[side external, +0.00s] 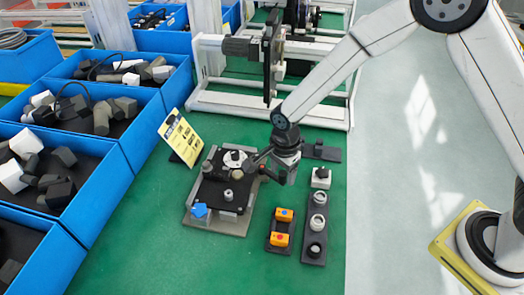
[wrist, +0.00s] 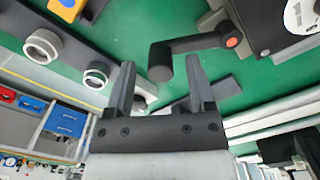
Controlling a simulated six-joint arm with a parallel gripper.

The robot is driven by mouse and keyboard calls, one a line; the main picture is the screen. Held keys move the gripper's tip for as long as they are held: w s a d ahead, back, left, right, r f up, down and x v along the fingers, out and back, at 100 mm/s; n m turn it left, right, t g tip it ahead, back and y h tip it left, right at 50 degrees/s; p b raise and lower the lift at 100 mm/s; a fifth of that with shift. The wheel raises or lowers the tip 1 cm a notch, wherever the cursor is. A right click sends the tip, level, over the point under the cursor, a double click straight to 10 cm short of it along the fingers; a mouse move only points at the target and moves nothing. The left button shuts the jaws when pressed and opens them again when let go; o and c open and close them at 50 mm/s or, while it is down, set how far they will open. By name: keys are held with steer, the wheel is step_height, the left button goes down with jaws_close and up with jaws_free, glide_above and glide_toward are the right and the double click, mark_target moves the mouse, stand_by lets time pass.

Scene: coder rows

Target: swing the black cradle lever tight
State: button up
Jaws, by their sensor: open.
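The black cradle lever (wrist: 195,44) shows in the wrist view as an arm from a pivot with an orange-red dot to a thick round handle end (wrist: 160,62). My gripper (wrist: 160,72) is open, with the handle end at the mouth between its two dark fingers. I cannot tell whether either finger touches it. The lever's pivot sits beside a black block (wrist: 265,25) of the cradle. In the side view my gripper (side external: 268,172) is at the right edge of the black cradle (side external: 212,192), and it mostly hides the lever there.
The cradle stands on a grey base plate (side external: 232,228) with a blue piece (side external: 200,210) at its front. A holder with orange blocks (side external: 280,240) and a dark rail with white rings (side external: 318,212) stand to its right. A yellow card (side external: 180,137) and blue bins (side external: 105,195) are left.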

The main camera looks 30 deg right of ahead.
steer(key=shift+r, duration=3.35)
steer(key=shift+d, duration=0.15)
steer(key=s+d+r+n+t, duration=0.1)
steer(key=s+d+r+n, duration=0.1)
steer(key=s+d+n, duration=0.4)
steer(key=s+d+r+n+t, duration=0.1)
steer(key=s+d+r+n, duration=0.1)
steer(key=s+d+n, duration=0.5)
steer(key=d+n, duration=0.1)
steer(key=n, duration=0.2)
steer(key=shift+s+d+r+t, duration=0.15)
steer(key=shift+d+r+t, duration=0.15)
steer(key=shift+d+r, duration=0.1)
